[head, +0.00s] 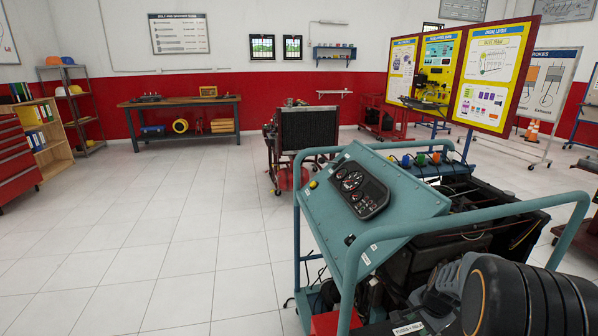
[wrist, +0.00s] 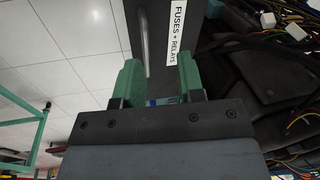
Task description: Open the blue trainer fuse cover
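The blue trainer (head: 375,205) stands in the right foreground of the head view, with a sloped teal panel and tube frame. Its fuse cover (wrist: 163,75) is a dark panel with a white "FUSES + RELAYS" label (wrist: 177,32) in the wrist view. A thin grey handle bar (wrist: 146,42) runs along it. The cover looks closed. In the head view my dark arm hides much of this area.
Loose wires and connectors (wrist: 292,30) lie beside the cover at right in the wrist view. The trainer's teal tube rail (head: 470,222) runs close to my arm. A radiator stand (head: 305,135) is behind the trainer. The tiled floor (head: 150,240) at left is clear.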

